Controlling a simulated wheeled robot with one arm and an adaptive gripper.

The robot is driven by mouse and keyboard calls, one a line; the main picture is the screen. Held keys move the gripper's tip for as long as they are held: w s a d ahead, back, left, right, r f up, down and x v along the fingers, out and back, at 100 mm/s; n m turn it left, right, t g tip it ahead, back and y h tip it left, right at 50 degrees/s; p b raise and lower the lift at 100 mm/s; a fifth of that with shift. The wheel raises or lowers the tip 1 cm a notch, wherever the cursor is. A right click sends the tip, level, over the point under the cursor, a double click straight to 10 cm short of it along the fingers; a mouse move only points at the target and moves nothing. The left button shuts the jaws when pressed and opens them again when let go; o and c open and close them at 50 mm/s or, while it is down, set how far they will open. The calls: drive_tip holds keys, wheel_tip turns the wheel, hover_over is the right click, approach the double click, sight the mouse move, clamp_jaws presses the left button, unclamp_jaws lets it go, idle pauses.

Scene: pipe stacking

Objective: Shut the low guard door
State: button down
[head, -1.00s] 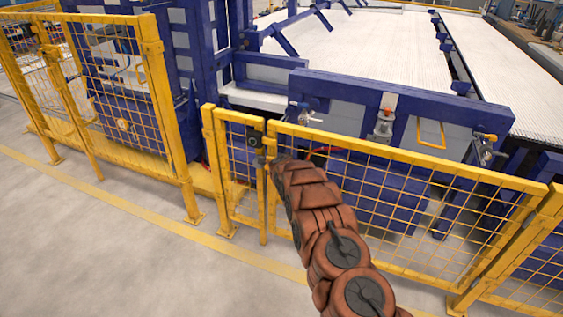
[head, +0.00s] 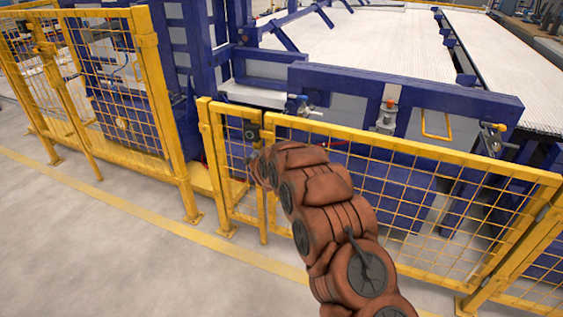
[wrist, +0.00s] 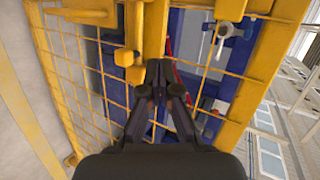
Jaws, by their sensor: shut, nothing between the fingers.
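The low guard door (head: 400,150) is a yellow frame with wire mesh, right of a narrow yellow mesh panel (head: 228,150). The door's left end meets the panel near a dark latch part (head: 252,132); I cannot tell whether it is latched. My arm reaches across the front of the door, and its end hides part of that junction. In the wrist view my gripper (wrist: 159,70) is shut and empty, fingertips together, close to the yellow upright (wrist: 150,35) and a yellow block (wrist: 128,57). I cannot tell whether they touch.
A taller yellow mesh fence (head: 100,90) stands at the left. Blue machinery (head: 330,85) with valves and white beds (head: 360,45) lies behind the door. The grey floor (head: 90,240) in front is clear, with a yellow line along it.

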drive_tip(key=s+a+r+n+g+y+p, duration=0.15)
drive_tip(key=s+a+r+n+y, duration=0.4)
drive_tip(key=s+r, duration=0.7)
drive_tip(key=s+r+n+g+y+p, duration=0.25)
drive_tip(key=s+r+n, duration=0.45)
drive_tip(key=s, duration=0.4)
drive_tip(key=s+d+r+n+g+h+p, duration=0.1)
drive_tip(key=s+d, duration=0.5)
drive_tip(key=s, duration=0.8)
drive_tip(key=s+d+r+n+g+h+p, duration=0.2)
drive_tip(key=s+d+n+g, duration=0.2)
drive_tip(key=s, duration=1.1)
drive_tip(key=s+d+r+n+g+h+p, duration=0.2)
drive_tip(key=s+d, duration=0.6)
drive_tip(key=s, duration=0.7)
drive_tip(key=n+g, duration=0.1)
drive_tip(key=g, duration=0.1)
drive_tip(key=shift+r+g+p, duration=0.15)
drive_tip(key=shift+g+p, duration=0.15)
drive_tip(key=shift+p, duration=0.05)
